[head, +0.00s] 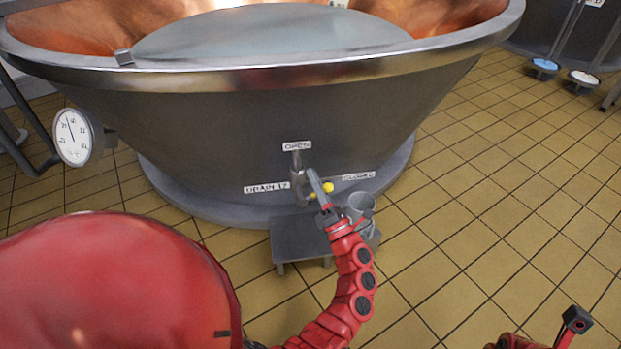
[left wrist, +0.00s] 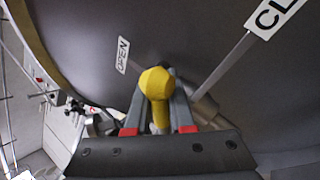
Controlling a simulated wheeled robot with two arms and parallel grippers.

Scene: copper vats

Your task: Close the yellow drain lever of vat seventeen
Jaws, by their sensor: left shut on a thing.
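The vat (head: 230,130) is a wide steel bowl with a copper inside; its label reads DRAIN 17 (head: 267,187). An OPEN label (head: 297,146) is above the drain pipe (head: 297,170), and a CLOSED label (head: 358,176) is to its right. The yellow lever knob (head: 328,187) is right of the pipe, on the CLOSED side; I cannot tell whether the lever is at its end stop. My left gripper (head: 316,182) is shut on the lever. In the left wrist view the yellow knob (left wrist: 157,84) is between the fingers (left wrist: 158,108). The lever's pivot is hidden.
A low grey stand (head: 295,240) with a grey metal container (head: 360,207) is below the drain. A round dial gauge (head: 73,136) juts from the vat at left. Yellow tiled floor (head: 490,220) is clear at right. Part of my right arm shows at lower right.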

